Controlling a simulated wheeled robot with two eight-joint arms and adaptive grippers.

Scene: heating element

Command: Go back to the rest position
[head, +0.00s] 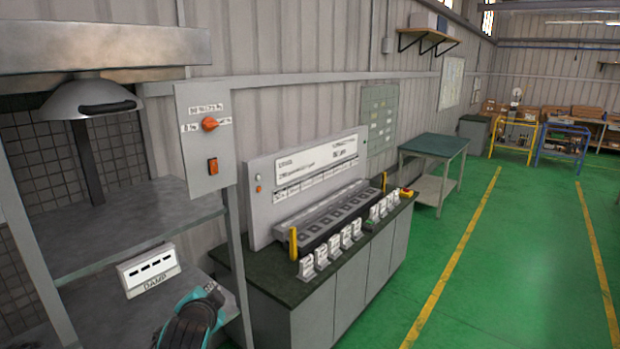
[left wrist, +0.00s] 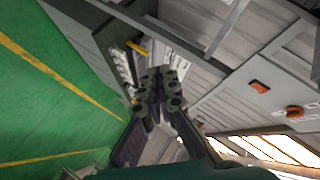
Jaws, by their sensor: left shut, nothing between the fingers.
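My left gripper (head: 190,322) shows at the bottom of the head view, dark with teal parts, in front of the grey rack at the left. Its fingers show in the left wrist view (left wrist: 160,85), drawn together with nothing between them. They appear apart from everything around them. My right gripper is in neither view.
A white slotted box (head: 150,272) sits on the rack near my left gripper. A grey control box (head: 203,140) with orange switches and a metal hood (head: 90,97) are above. A grey bench (head: 340,305) stands to the right; green floor (head: 500,290) is clear.

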